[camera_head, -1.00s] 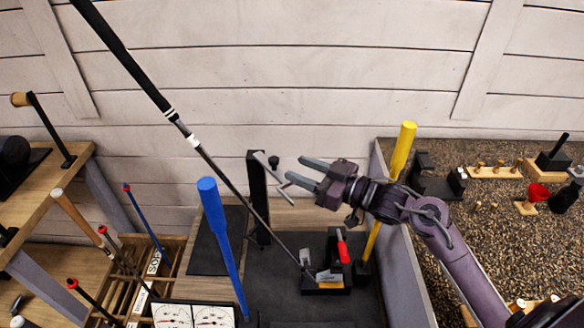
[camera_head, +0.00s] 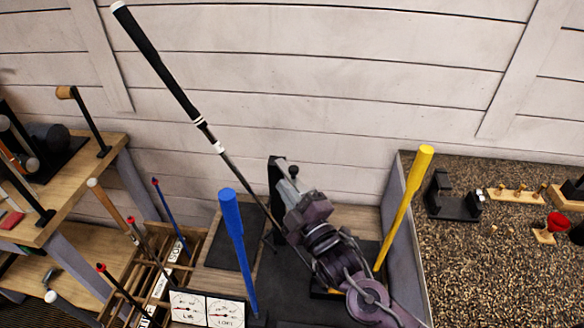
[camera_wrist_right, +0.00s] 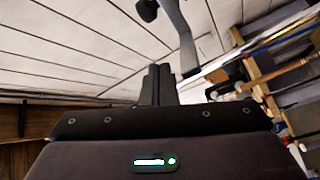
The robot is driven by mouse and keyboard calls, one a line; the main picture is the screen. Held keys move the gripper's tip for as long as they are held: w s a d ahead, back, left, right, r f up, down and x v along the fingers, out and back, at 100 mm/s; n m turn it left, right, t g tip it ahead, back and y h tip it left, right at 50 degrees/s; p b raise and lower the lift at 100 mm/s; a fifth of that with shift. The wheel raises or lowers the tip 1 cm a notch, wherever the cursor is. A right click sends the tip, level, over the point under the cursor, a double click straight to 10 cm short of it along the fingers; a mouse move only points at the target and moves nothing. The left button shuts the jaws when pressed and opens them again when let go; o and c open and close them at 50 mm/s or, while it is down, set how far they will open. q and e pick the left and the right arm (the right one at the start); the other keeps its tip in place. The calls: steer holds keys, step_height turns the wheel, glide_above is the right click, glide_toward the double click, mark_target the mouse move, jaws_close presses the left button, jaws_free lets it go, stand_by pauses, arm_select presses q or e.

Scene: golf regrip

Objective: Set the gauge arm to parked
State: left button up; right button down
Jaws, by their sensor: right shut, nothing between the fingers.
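The gauge post (camera_head: 274,172) is a black upright behind the bench mat in the head view. My right gripper (camera_head: 284,186) is in front of it and hides most of the grey gauge arm. A black knob (camera_head: 293,170) shows just above the gripper. In the right wrist view the grey gauge arm (camera_wrist_right: 182,38) and its black knob (camera_wrist_right: 147,10) are beyond the fingertips. The right gripper (camera_wrist_right: 160,70) is shut and empty there, its fingers together. I cannot tell whether it touches the arm. My left gripper is not in view.
A golf club (camera_head: 165,72) leans up leftward, its lower end hidden behind my right arm. A blue upright handle (camera_head: 236,235) stands left of the gripper and a yellow one (camera_head: 408,200) right. Two white dials (camera_head: 206,309) sit at the front. A speckled counter (camera_head: 480,270) lies right.

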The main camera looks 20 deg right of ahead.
mark_target(290, 171)
steer(key=w+n+h+b, duration=0.1)
steer(key=w+d+h+b, duration=0.1)
steer(key=w+b, duration=0.1)
steer(key=w+n+h+b, duration=0.1)
steer(key=w+b, duration=0.1)
steer(key=shift+w+d+f+n, duration=0.2)
steer(key=shift+f+n, duration=0.1)
steer(key=shift+f, duration=0.1)
stand_by(0.6)
steer(key=shift+a, duration=0.1)
